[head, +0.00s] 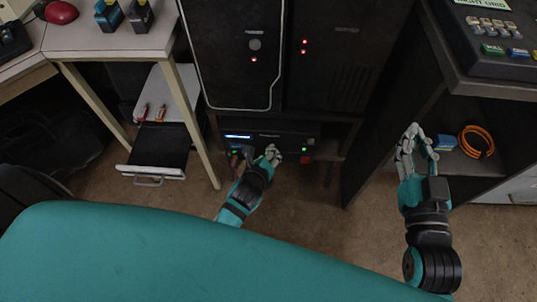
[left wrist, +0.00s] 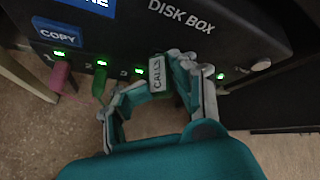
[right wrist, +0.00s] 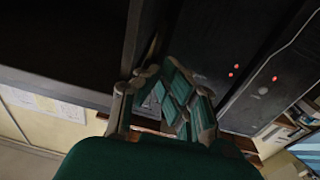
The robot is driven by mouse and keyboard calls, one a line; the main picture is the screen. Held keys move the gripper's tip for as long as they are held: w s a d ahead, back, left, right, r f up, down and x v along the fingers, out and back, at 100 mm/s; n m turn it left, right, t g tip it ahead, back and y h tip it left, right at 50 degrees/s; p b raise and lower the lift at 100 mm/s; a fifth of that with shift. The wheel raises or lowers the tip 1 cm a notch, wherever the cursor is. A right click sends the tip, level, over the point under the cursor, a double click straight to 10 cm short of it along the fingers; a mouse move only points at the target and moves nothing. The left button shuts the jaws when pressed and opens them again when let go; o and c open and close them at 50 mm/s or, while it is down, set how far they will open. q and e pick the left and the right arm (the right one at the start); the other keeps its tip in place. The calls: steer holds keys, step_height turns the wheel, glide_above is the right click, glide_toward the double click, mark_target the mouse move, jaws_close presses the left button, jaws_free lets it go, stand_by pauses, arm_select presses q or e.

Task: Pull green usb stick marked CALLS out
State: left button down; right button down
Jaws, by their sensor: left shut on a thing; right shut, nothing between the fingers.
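The stick marked CALLS (left wrist: 157,73) shows its label in the left wrist view, at the front of the black disk box (left wrist: 215,45). My left gripper (left wrist: 158,90) is shut on it, with fingers on both sides. I cannot tell how far the stick's end sits in its slot. In the head view my left gripper (head: 271,154) is at the front of the disk box (head: 265,133), low under the dark towers. My right gripper (head: 415,140) is shut and empty, well to the right of the box; it also shows in the right wrist view (right wrist: 172,85).
A pink-red stick (left wrist: 62,75) and a green stick (left wrist: 101,80) stand in the box's slots left of CALLS. Dark towers (head: 335,50) rise above. A shelf with an orange cable coil (head: 477,141) is right; an open drawer (head: 155,160) is left.

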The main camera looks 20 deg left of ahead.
arm_select(q)
steer(key=shift+w+d+r, duration=0.15)
steer(key=shift+d+r, duration=0.05)
steer(key=shift+r, duration=0.15)
steer(key=shift+f, duration=0.1)
steer(key=shift+s+a+f, duration=0.25)
steer(key=shift+s+f, duration=0.1)
steer(key=shift+s, duration=0.15)
arm_select(e)
steer(key=shift+s+d+f+g, duration=0.1)
steer(key=shift+d+f+g, duration=0.2)
steer(key=shift+f, duration=0.4)
arm_select(q)
steer(key=shift+s+f, duration=0.1)
steer(key=shift+s, duration=0.05)
arm_select(e)
steer(key=shift+f, duration=0.3)
arm_select(q)
steer(key=shift+s+p, duration=0.25)
steer(key=shift+p, duration=0.05)
arm_select(e)
steer(key=shift+s+f+g+h, duration=0.15)
steer(key=shift+f+g+h, duration=0.15)
steer(key=shift+f+g, duration=0.2)
arm_select(q)
steer(key=shift+d+r, duration=0.2)
arm_select(e)
steer(key=shift+f, duration=0.3)
